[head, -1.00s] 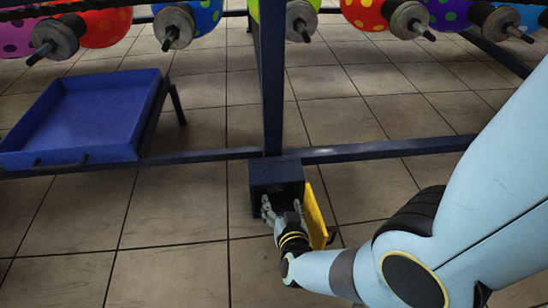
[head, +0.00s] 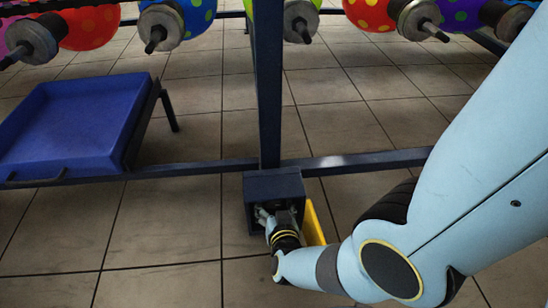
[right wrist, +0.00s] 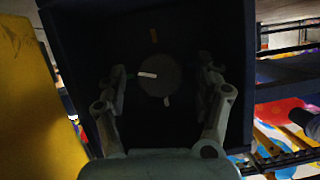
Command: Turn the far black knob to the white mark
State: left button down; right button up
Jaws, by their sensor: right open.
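In the right wrist view a round dark knob (right wrist: 158,84) sits on the back wall inside a dark blue box (right wrist: 248,60). A pale pointer line on the knob points left. A white mark (right wrist: 167,101) lies just below the knob, and an orange mark (right wrist: 154,36) lies above it. My right gripper (right wrist: 162,80) is open, with one finger on each side of the knob; contact cannot be told. In the head view my right gripper (head: 265,215) reaches into the front of the box (head: 274,187), and the knob is hidden. My left gripper is not in view.
The box's yellow door (head: 314,222) stands open on the right, close to my right wrist. A blue post (head: 269,90) and a low rail (head: 365,160) adjoin the box. A blue tray (head: 75,125) stands at left.

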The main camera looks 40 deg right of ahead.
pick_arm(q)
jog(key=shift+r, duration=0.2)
pick_arm(e)
jog(key=shift+w, duration=0.1)
jog(key=c, duration=1.2)
